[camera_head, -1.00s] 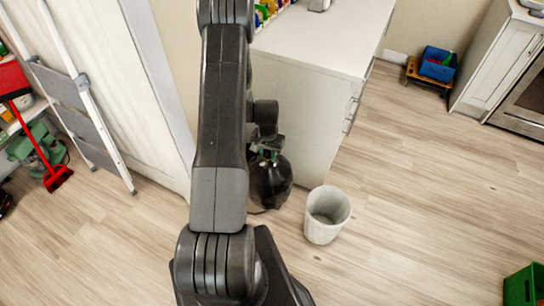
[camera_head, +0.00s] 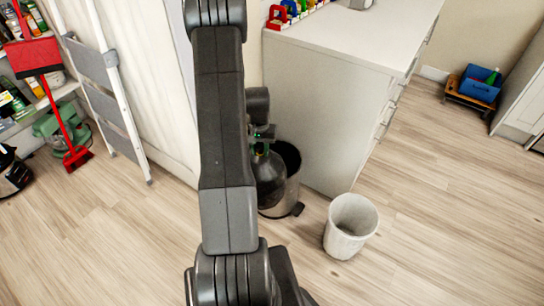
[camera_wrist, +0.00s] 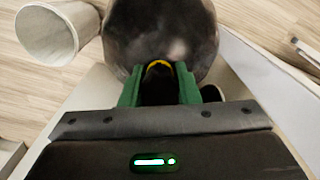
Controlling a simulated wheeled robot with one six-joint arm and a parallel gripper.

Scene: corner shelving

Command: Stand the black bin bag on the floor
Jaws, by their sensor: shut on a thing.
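The black bin bag (camera_head: 267,178) hangs below my gripper (camera_head: 264,133), just right of my arm in the head view. My gripper is shut on its top; in the wrist view the green fingers (camera_wrist: 160,88) close around its neck by a yellow tie. The rounded, shiny body of the bag (camera_wrist: 160,35) fills the upper middle there. In the head view it overlaps a dark metal pedal bin (camera_head: 292,178) behind it. The bag's underside is partly hidden, and I cannot tell whether it touches the floor.
A white waste bin (camera_head: 350,226) stands on the wooden floor to the right. A white cabinet (camera_head: 330,110) is behind. A stepladder (camera_head: 105,80) and red broom (camera_head: 72,140) are at the left.

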